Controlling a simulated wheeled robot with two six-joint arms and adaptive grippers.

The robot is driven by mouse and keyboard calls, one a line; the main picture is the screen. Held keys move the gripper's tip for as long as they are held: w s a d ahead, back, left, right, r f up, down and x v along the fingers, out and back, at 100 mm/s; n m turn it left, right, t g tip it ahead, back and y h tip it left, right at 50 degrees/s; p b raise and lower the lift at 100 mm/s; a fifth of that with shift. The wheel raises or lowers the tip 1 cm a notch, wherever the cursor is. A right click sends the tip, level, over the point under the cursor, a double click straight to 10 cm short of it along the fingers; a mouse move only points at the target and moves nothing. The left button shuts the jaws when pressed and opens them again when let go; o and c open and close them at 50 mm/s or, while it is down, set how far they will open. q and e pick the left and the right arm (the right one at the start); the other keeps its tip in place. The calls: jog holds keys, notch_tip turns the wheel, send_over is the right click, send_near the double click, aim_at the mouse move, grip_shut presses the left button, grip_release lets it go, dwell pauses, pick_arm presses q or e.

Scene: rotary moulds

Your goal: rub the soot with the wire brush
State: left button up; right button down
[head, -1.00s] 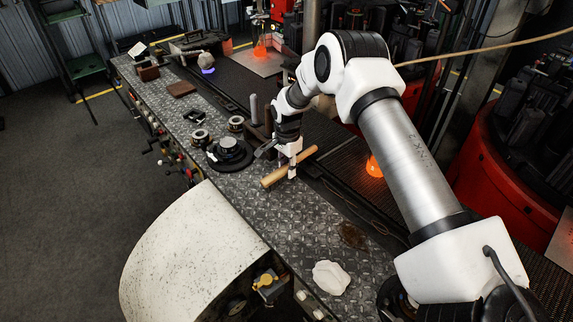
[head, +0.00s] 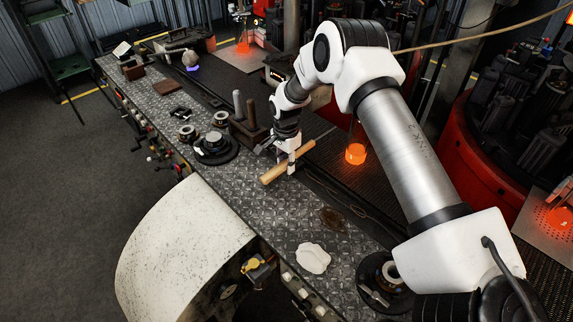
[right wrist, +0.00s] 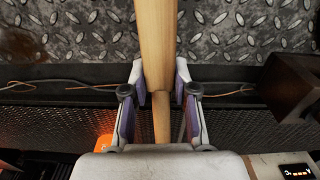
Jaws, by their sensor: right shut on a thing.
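My right gripper (head: 290,166) is shut around a pale wooden tool (head: 272,177), which I take to be the wire brush; no bristles show. The right wrist view shows the fingers (right wrist: 158,95) on both sides of its smooth wood (right wrist: 154,40), where a wide part meets a narrower one. The brush is over the bench's back edge, but I cannot tell its height. A dark brown patch (head: 333,219), likely the soot, lies on the tread-plate bench to the right of the brush, apart from it. A brown stain also shows in the right wrist view (right wrist: 22,45). My left gripper is out of view.
A crumpled white cloth (head: 313,258) lies on the bench (head: 262,208) in front of the patch. A dark round fixture (head: 213,148) and a brown block with posts (head: 247,125) stand left of the gripper. Orange-glowing glass (head: 355,153) stands behind the bench.

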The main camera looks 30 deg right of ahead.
jog(key=shift+w+r+p, duration=0.3)
jog(key=shift+r+p, duration=0.25)
jog(key=shift+r, duration=0.4)
jog(key=r+p, duration=0.2)
jog(key=r, duration=0.1)
jog(key=shift+s, duration=0.2)
jog(key=shift+w+r, duration=0.1)
jog(key=shift+r, duration=0.1)
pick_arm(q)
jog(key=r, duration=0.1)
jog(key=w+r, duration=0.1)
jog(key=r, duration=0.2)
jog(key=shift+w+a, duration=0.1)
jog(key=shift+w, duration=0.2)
pick_arm(e)
jog(key=shift+w, duration=0.1)
